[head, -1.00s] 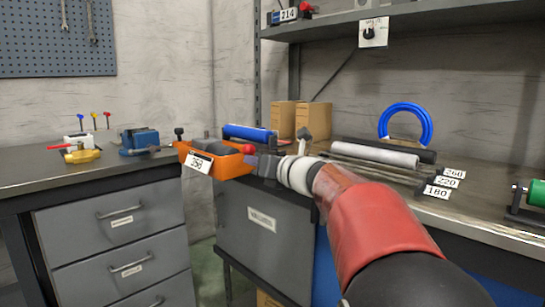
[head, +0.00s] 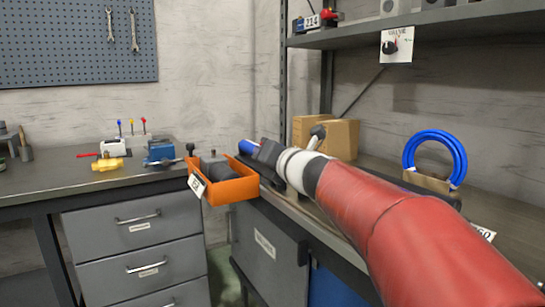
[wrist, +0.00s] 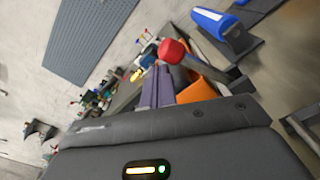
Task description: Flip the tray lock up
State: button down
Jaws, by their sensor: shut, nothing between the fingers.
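The orange tray (head: 238,190) with dark contents sits at the corner where the two benches meet, with a white number label on its front. It also shows in the wrist view (wrist: 198,92). A red ball knob (wrist: 172,51) on a grey lever stands close beside the tray in the wrist view; this looks like the tray lock. The knob is hidden in the head view.
A blue cylinder (wrist: 222,22) on a rest lies right of the knob in the wrist view. Cardboard boxes (head: 340,138) and a blue ring (head: 436,158) stand on the right bench. A blue vise (head: 161,152) is on the left bench, and a shelf (head: 430,22) hangs above.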

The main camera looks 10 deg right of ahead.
jog(key=shift+w+d+r+m, duration=0.25)
jog(key=shift+d+m, duration=0.45)
jog(key=shift+w+d+r+m, duration=0.3)
jog(key=shift+d+m, duration=0.4)
jog(key=shift+d, duration=0.05)
jog(key=shift+w+d+r+m, duration=0.25)
jog(key=shift+d+m, duration=0.45)
jog(key=shift+d, duration=0.2)
jog(key=shift+r, duration=0.1)
